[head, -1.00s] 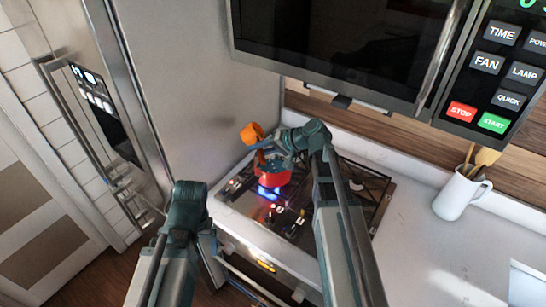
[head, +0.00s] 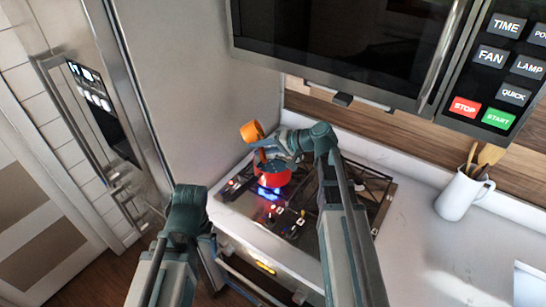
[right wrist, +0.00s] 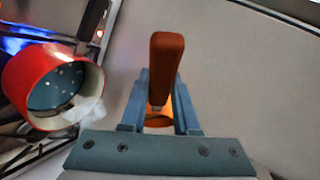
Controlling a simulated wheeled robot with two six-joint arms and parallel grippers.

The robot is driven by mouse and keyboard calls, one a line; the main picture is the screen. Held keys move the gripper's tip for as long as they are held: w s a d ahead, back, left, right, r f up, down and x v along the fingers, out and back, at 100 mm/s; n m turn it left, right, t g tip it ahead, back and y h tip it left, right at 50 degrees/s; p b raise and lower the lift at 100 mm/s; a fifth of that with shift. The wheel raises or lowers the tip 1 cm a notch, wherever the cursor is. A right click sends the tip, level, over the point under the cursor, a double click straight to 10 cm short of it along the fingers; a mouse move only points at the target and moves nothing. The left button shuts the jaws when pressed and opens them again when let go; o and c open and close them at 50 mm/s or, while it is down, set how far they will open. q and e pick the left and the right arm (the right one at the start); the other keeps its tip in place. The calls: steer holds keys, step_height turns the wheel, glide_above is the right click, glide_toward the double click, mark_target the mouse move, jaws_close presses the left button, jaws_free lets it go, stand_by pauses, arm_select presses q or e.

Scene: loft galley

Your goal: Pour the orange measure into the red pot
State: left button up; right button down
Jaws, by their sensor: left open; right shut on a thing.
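The orange measure (head: 251,131) is held in the air just above and to the left of the red pot (head: 270,175) in the head view. My right gripper (head: 265,153) is shut on its handle. In the right wrist view the measure's handle (right wrist: 166,62) stands between the fingers of the right gripper (right wrist: 159,105), and a bit of its orange cup shows below; its contents are hidden. The red pot also shows in the right wrist view (right wrist: 22,85), open, with pale specks on its dark teal inside. My left gripper (head: 208,245) is open, low at the left, apart from both.
The pot stands on the hob (head: 335,185), over a blue flame. A white jug (head: 458,197) with wooden utensils stands on the counter (head: 420,225) at right. A microwave (head: 345,45) hangs above. A tall steel panel (head: 195,85) rises close on the left of the hob.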

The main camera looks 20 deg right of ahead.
steer(key=shift+d+r+m+t+y+b, duration=0.1)
steer(key=shift+d+m+t+y+b, duration=0.1)
steer(key=shift+y+b, duration=0.45)
steer(key=shift+d+r+m+t+y+b, duration=0.1)
steer(key=shift+m+t+y+b, duration=0.15)
steer(key=shift+b, duration=0.8)
steer(key=shift+s+d+r+t+y+b, duration=0.1)
steer(key=shift+s+d+t+y+b, duration=0.15)
steer(key=shift+d+y+b, duration=0.85)
steer(key=shift+s+d+r+m+t+y+b, duration=0.15)
steer(key=shift+m+t+y+b, duration=0.3)
steer(key=shift+b, duration=1.05)
steer(key=shift+w+d+f+m+t+y+b, duration=0.15)
steer(key=shift+m+t+y+b, duration=0.3)
steer(key=shift+b, duration=1.05)
steer(key=shift+s+d+m+t+y+b, duration=0.1)
steer(key=shift+d+m+t+y+b, duration=0.3)
steer(key=shift+b, duration=0.95)
steer(key=shift+s+d+m+t+y+b, duration=0.1)
steer(key=shift+m+t+y+b, duration=0.25)
steer(key=shift+t+y+b, duration=0.7)
